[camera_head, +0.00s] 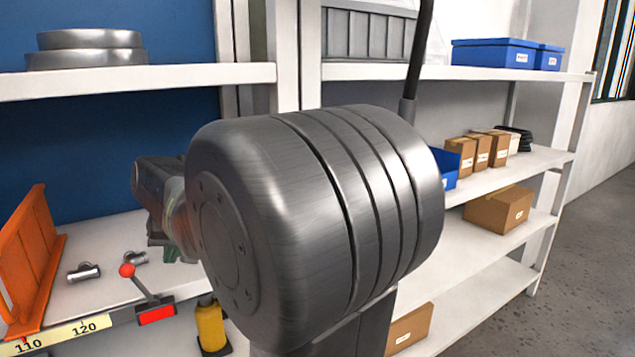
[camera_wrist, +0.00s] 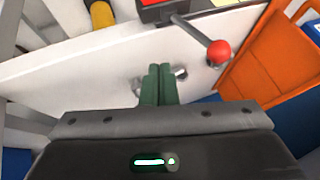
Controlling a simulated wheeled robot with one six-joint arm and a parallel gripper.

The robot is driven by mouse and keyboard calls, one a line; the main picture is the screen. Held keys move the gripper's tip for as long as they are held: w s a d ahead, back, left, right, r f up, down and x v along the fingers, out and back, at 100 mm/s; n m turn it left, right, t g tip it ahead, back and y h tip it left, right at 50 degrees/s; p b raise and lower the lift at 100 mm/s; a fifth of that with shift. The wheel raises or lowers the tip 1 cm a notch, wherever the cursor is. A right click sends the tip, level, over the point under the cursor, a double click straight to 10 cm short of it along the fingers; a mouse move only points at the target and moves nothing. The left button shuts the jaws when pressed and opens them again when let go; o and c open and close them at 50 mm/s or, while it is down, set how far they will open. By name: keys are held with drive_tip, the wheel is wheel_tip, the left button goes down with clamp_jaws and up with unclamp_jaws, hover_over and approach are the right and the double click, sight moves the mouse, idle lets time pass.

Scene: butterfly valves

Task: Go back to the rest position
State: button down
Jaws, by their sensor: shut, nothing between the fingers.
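My gripper (camera_wrist: 160,70) shows in the wrist view with its two green fingers together and nothing between them. In the head view my arm hides most of it; a dark green part (camera_head: 160,238) shows over the white shelf. A lever with a red ball knob (camera_head: 127,270) is fixed at the shelf's front edge, near a red label (camera_head: 156,315). In the wrist view the red knob (camera_wrist: 219,52) is to the right of the fingers, apart from them. Small silver fittings (camera_head: 84,272) lie on the shelf; one (camera_wrist: 181,73) shows beside the fingertips.
An orange rack (camera_head: 25,265) stands on the shelf at the left. A yellow object (camera_head: 211,325) is below the shelf's edge. To the right, shelves hold blue bins (camera_head: 494,53) and cardboard boxes (camera_head: 498,208). Open floor (camera_head: 590,260) lies at the far right.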

drive_tip(key=shift+g+y, duration=0.3)
drive_tip(key=shift+y, duration=0.4)
drive_tip(key=shift+w+d+f+b, duration=0.2)
drive_tip(key=shift+w+d+b, duration=0.2)
drive_tip(key=shift+d, duration=0.5)
drive_tip(key=shift+w+d+f+b, duration=0.15)
drive_tip(key=shift+w+d+b, duration=0.25)
drive_tip(key=shift+d, duration=0.55)
drive_tip(key=shift+w+d+f+b, duration=0.25)
drive_tip(key=shift+d+b, duration=0.2)
drive_tip(key=shift+d, duration=0.45)
